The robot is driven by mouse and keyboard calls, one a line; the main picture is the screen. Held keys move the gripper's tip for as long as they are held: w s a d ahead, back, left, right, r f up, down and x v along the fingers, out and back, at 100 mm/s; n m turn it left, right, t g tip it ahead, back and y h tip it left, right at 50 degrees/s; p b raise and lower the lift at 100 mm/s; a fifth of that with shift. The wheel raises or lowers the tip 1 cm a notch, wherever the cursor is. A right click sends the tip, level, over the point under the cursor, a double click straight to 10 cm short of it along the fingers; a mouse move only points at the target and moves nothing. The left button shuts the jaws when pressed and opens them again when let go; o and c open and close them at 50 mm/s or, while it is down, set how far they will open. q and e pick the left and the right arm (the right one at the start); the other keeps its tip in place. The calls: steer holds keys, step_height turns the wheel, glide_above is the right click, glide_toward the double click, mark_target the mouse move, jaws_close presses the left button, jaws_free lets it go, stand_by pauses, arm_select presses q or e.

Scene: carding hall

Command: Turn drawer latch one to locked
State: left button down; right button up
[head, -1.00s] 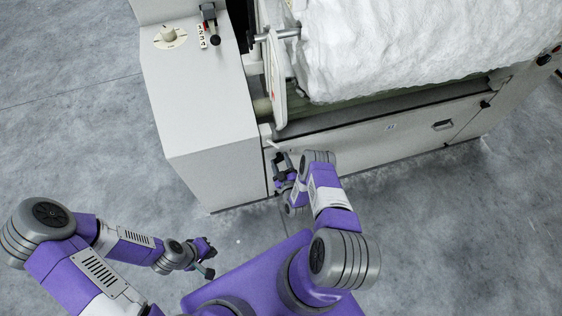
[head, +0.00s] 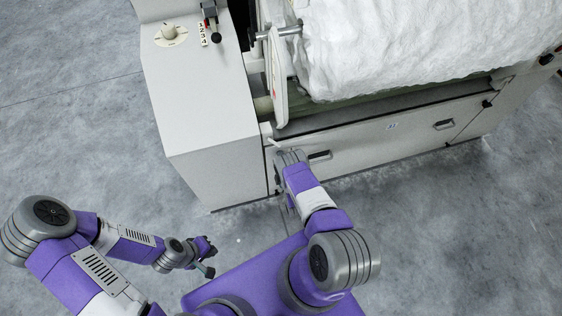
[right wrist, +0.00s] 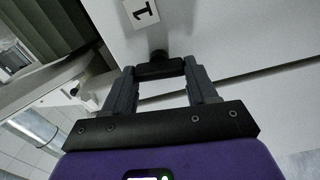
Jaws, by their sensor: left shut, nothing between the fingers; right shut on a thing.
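Drawer latch one (right wrist: 160,70) is a small black bar on a dark stub on the pale machine front, close under a white label marked 1 (right wrist: 142,11). My right gripper (right wrist: 164,84) is shut on this bar, with one finger at each end of it in the right wrist view. In the head view the right wrist is up against the machine's front left corner and hides the latch and the right fingers. I cannot tell whether the latch stands at locked. My left gripper (head: 209,257) is shut and empty, low over the floor.
The front panel has a drawer handle (head: 320,155) beside my right wrist and another handle (head: 444,124) farther right. A dial (head: 170,34) and a black-knobbed lever (head: 216,38) sit on the cabinet top. White fibre (head: 420,50) fills the machine. The floor at left is clear.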

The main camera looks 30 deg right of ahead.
steer(key=shift+f+n, duration=0.1)
steer(key=shift+n, duration=0.5)
steer(key=shift+s, duration=0.1)
steer(key=o, duration=1.1)
steer(key=shift+c, duration=0.2)
steer(key=p+v, duration=0.1)
steer(key=v, duration=0.6)
steer(key=shift+s, duration=0.25)
